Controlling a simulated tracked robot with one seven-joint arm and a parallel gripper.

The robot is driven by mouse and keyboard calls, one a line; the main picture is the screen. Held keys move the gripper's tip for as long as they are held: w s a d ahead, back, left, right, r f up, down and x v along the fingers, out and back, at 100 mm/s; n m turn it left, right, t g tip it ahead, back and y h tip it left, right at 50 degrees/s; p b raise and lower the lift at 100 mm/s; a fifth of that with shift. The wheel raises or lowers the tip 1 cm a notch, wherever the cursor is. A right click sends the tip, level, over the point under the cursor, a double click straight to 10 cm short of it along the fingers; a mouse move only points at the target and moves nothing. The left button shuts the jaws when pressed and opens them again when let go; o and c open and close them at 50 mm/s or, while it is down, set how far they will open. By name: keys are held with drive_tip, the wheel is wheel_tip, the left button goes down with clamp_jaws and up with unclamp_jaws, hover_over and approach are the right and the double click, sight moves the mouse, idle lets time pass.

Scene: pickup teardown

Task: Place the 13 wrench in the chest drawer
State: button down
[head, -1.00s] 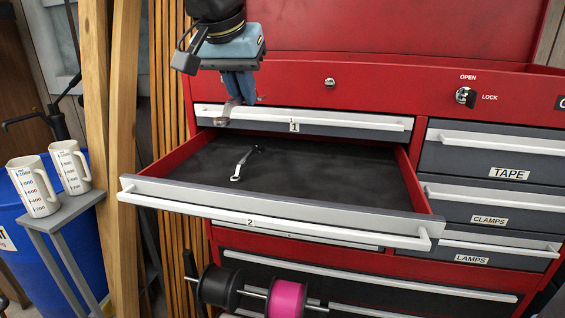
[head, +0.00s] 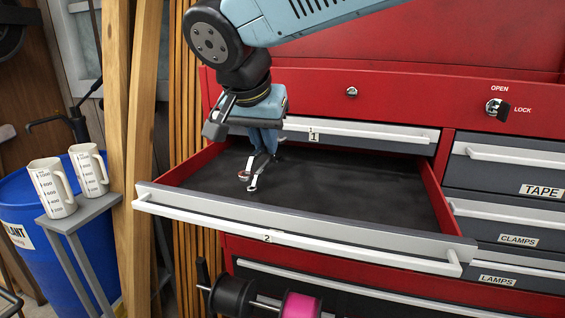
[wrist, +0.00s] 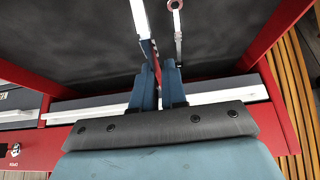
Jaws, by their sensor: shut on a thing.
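My gripper (head: 264,152) reaches down into the open drawer labelled 2 (head: 300,241) of the red chest. It is shut on a silver wrench (wrist: 141,18), whose free end points into the drawer. No size marking is readable on it. A second silver tool with a ring end and a darker handle (wrist: 177,24) lies on the drawer's black floor, close beside the held wrench. In the head view the two tools overlap near the fingertips. I cannot tell whether the held wrench touches the floor.
Drawer 1 (head: 360,136) is shut just above and behind my gripper. The drawer floor is bare to the right. Drawers labelled TAPE and CLAMPS are shut at the right. Two white jugs stand on a grey stand (head: 85,212) at the left, beside wooden posts. Spools hang below.

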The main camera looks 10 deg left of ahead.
drive_tip(key=f, duration=0.6)
drive_tip(key=shift+w+f, duration=0.2)
drive_tip(key=shift+f, duration=0.15)
drive_tip(key=w, duration=0.2)
drive_tip(key=shift+w+d+r, duration=0.15)
drive_tip(key=shift+w, duration=0.9)
drive_tip(key=w, duration=0.3)
drive_tip(key=shift+w+d+f, duration=0.15)
drive_tip(key=shift+w+f, duration=0.15)
drive_tip(key=shift+f, duration=0.3)
drive_tip(key=c, duration=1.5)
unclamp_jaws()
drive_tip(key=shift+f, duration=0.1)
drive_tip(key=shift+o, duration=0.3)
